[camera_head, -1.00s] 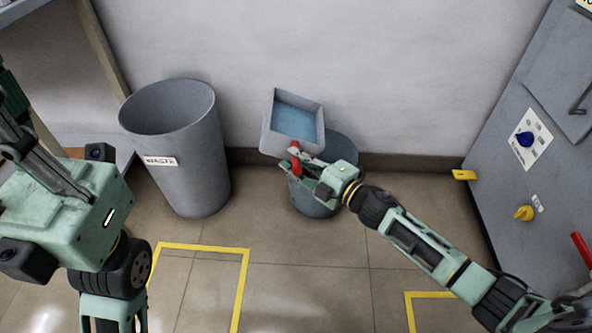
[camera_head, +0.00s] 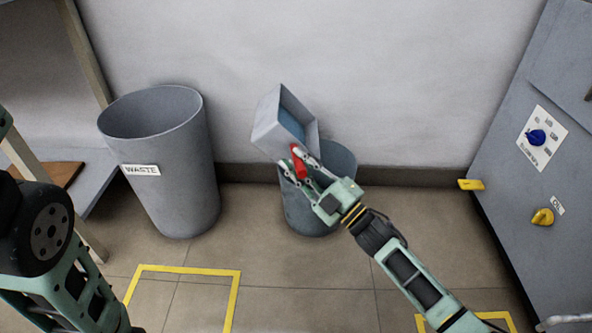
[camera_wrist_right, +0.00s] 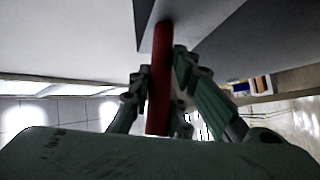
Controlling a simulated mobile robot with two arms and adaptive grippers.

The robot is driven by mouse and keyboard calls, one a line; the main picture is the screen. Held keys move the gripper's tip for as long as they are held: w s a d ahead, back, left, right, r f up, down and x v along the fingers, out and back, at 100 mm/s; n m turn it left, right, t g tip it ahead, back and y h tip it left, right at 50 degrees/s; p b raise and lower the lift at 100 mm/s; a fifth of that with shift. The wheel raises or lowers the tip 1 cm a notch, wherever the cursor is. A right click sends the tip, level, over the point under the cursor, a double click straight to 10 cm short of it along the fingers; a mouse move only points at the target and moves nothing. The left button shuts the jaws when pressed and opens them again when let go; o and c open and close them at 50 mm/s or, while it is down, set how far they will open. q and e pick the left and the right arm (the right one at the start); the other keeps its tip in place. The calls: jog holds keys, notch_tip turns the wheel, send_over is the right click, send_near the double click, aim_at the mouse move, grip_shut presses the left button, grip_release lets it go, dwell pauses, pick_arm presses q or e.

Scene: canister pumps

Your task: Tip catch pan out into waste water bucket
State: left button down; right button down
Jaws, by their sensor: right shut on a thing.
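The catch pan (camera_head: 268,128) is a grey square pan with blue water (camera_head: 291,122) inside. It is tilted, its open side turned to the right, above a grey bucket (camera_head: 338,165) by the wall. My right gripper (camera_head: 299,168) is shut on the pan's red handle (camera_head: 298,158).
A larger grey bin labelled WASTE (camera_head: 170,195) stands to the left. Yellow tape (camera_head: 190,270) marks the floor, which is clear in the middle.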

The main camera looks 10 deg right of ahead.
jog(key=shift+s+d+m+t+h+b, duration=0.15)
jog(key=shift+d+m+t+b, duration=0.2)
jog(key=shift+m+t+b, duration=0.4)
jog(key=shift+d+m+t+h+b, duration=0.2)
jog(key=shift+d+m+t+b, duration=0.15)
jog(key=shift+m+t+b, duration=0.45)
jog(key=shift+s+d+m+t+h+b, duration=0.15)
jog(key=shift+d+m+t+b, duration=0.25)
jog(key=shift+m+b, duration=0.55)
jog(key=shift+a, duration=0.1)
